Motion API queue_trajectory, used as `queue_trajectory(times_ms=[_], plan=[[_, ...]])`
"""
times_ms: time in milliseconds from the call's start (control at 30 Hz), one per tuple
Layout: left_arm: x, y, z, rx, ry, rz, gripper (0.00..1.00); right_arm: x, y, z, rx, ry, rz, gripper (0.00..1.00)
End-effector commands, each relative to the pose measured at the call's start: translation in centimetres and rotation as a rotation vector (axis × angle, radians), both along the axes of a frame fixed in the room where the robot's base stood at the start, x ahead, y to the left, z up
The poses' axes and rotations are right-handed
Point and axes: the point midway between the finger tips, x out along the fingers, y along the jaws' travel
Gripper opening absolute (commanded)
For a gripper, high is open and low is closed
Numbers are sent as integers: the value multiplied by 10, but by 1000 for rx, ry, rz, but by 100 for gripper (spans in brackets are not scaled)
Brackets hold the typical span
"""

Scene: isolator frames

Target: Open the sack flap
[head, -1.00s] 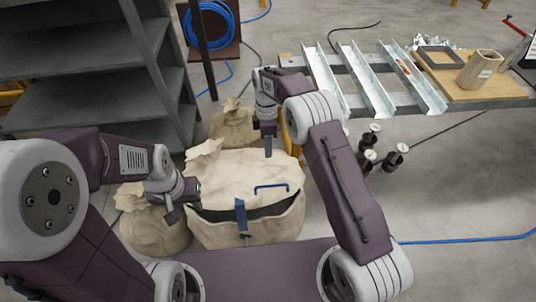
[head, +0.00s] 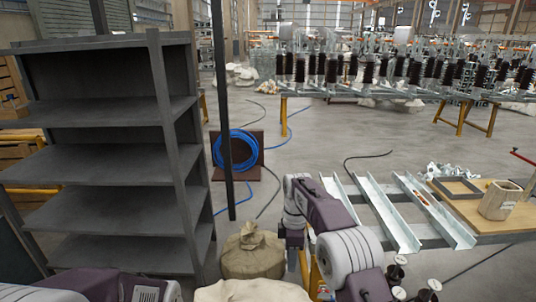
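The large beige sack shows only as a pale top edge (head: 250,291) at the bottom of the head view. Its flap's front edge and blue handle are below the picture. My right gripper (head: 292,262) hangs down just above and right of that edge, seen from the side. I cannot tell whether its fingers are apart, or whether it touches the sack. My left gripper is out of view; only part of my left arm shows at the bottom left.
A tied sack (head: 253,252) stands behind the large one. A dark shelf unit (head: 110,150) fills the left, with a thin dark post (head: 222,110) beside it. A table with metal channels (head: 385,215) is at the right. Dark insulator pieces (head: 395,272) stand below it. Open floor lies behind.

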Motion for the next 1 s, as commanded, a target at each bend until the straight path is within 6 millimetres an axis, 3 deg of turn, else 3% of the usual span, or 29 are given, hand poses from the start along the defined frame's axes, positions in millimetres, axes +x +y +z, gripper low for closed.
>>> queue_trajectory(times_ms=[33, 100, 200, 333, 467, 600, 700, 833, 967, 1000], plan=[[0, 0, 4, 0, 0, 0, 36, -9, -12, 25, 1, -9, -22, 33], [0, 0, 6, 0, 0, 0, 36, -26, -28, 45, 0, -9, -53, 33], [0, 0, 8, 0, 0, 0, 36, -53, -47, 59, -6, -21, -148, 33], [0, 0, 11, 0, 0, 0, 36, -98, -70, 62, -20, -43, -363, 33], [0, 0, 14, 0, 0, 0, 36, -158, -89, 44, -38, -67, -674, 33], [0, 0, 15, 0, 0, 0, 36, -220, -99, 6, -56, -78, -1037, 33], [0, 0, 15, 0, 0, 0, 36, -250, -100, -22, -70, -73, -1281, 33], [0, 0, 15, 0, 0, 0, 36, -235, -101, -25, -19, -130, -1488, 33], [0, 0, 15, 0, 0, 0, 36, -232, -101, -25, -11, -134, -1555, 33], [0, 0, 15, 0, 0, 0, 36, -232, -101, -25, -11, -133, -1558, 21]])
